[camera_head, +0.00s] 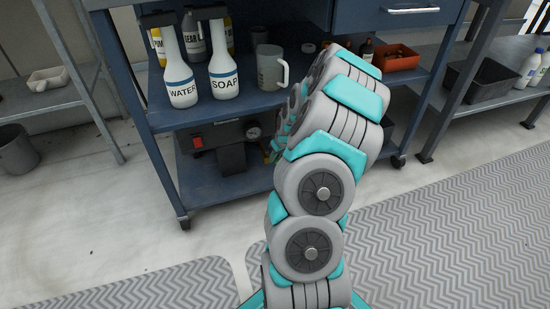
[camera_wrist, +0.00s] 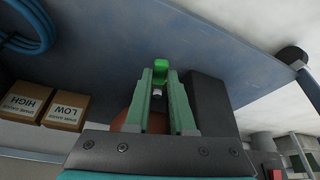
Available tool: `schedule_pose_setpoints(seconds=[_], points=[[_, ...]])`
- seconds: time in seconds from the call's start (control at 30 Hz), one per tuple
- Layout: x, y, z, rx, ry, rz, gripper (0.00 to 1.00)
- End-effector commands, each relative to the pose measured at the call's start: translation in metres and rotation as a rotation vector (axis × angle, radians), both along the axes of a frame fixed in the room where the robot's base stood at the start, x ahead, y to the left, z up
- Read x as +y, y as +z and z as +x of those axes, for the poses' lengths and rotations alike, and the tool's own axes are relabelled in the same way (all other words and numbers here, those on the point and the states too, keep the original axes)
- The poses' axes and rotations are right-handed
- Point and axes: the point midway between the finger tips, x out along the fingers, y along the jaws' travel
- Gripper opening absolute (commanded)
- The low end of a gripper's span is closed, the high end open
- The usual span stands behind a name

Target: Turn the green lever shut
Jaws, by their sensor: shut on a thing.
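The green lever (camera_wrist: 160,74) shows in the wrist view between the tips of my gripper's two green fingers. My gripper (camera_wrist: 160,80) is shut on it. A small pale metal piece (camera_wrist: 157,92) shows just below the lever, between the fingers. Most of the lever's mount is hidden by the fingers and gripper body. In the head view my arm reaches down to the lower shelf of the blue cart and hides the lever and nearly all of my gripper.
A dark block (camera_wrist: 212,100) stands close to the right finger. A grey machine with a red switch (camera_head: 197,142) and a gauge (camera_head: 254,133) sits on the lower shelf. Bottles (camera_head: 223,75) and a grey jug (camera_head: 271,70) stand on the shelf above. Boxes (camera_wrist: 66,110) show left in the wrist view.

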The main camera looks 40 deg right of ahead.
Motion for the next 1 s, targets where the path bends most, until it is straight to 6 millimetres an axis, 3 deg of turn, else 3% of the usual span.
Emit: schedule_pose_setpoints(seconds=[0.13, 0.17, 0.4, 0.77, 1.0], points=[[0.001, 0.001, 0.0, 0.002, 0.002, 0.002, 0.0], [0.001, 0.0, -0.001, 0.002, 0.002, 0.002, 0.24], [0.001, 0.0, -0.001, 0.002, 0.001, 0.002, 0.51], [0.0, 0.002, -0.002, 0.002, -0.001, 0.001, 0.53], [0.001, 0.025, -0.01, 0.0, -0.001, 0.0, 0.53]])
